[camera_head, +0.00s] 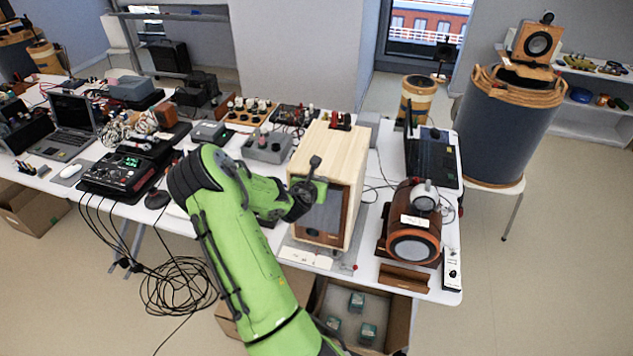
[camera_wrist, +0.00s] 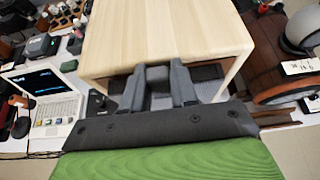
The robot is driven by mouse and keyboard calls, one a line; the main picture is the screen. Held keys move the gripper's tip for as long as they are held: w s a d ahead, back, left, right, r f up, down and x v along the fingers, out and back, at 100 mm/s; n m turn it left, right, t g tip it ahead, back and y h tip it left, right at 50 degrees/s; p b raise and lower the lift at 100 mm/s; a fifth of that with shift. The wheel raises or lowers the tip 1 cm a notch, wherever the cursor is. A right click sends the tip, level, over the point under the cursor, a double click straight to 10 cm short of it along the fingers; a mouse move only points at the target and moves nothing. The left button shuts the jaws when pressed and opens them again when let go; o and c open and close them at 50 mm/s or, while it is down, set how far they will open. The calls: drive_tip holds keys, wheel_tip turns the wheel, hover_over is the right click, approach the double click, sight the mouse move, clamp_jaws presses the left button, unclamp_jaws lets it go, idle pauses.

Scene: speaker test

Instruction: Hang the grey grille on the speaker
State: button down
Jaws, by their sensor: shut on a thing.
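The speaker (camera_head: 335,150) is a pale wooden box with a dark brown front, standing near the table's front edge. In the wrist view its top (camera_wrist: 160,35) fills the upper middle. The grey grille (camera_head: 322,217) is upright in front of the speaker's front face and hides much of it; brown shows at its right side and below. I cannot tell whether it touches the front. My gripper (camera_head: 313,180) is shut on the grille near its upper edge. In the wrist view, my gripper (camera_wrist: 157,76) is at the box's front edge, with parts of the grille (camera_wrist: 207,91) beside the fingers.
A round brown speaker (camera_head: 413,225) stands close on the right, with a laptop (camera_head: 435,155) behind it. Grey boxes (camera_head: 267,146) and instruments crowd the table to the left. An open carton (camera_head: 362,310) lies below the table edge. White cards (camera_head: 305,257) lie before the speaker.

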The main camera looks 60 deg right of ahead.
drive_tip(key=shift+a+r, duration=0.15)
idle(0.3)
drive_tip(key=shift+s+a, duration=0.15)
drive_tip(key=shift+a, duration=0.7)
